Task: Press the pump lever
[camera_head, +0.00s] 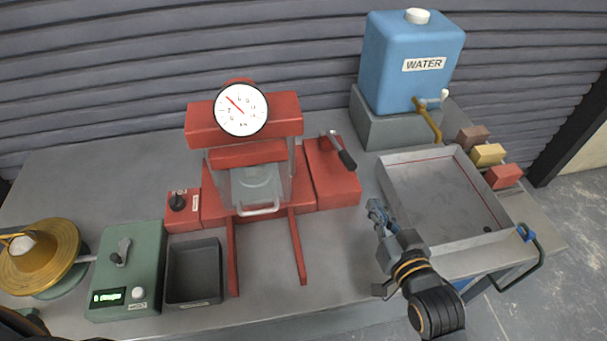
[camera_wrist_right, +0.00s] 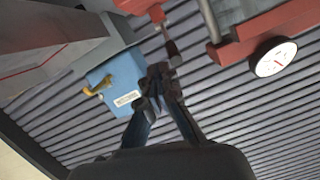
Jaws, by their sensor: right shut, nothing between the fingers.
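The pump lever (camera_head: 345,158) has a black grip on a metal stem. It rises from the red pump block (camera_head: 331,172) at the right of the red press and slants toward the front right. My right gripper (camera_head: 373,206) is shut and empty, to the right and in front of the lever, near the left wall of the grey tray. In the right wrist view the shut fingertips (camera_wrist_right: 159,70) appear just below the dark lever grip (camera_wrist_right: 173,52); I cannot tell whether they touch.
The red press (camera_head: 244,127) with a dial gauge (camera_head: 240,109) stands left of the lever. A grey tray (camera_head: 394,208) is at the right, with a blue water tank (camera_head: 408,70) behind it. A green box (camera_head: 128,265) and dark bin (camera_head: 193,272) stand front left.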

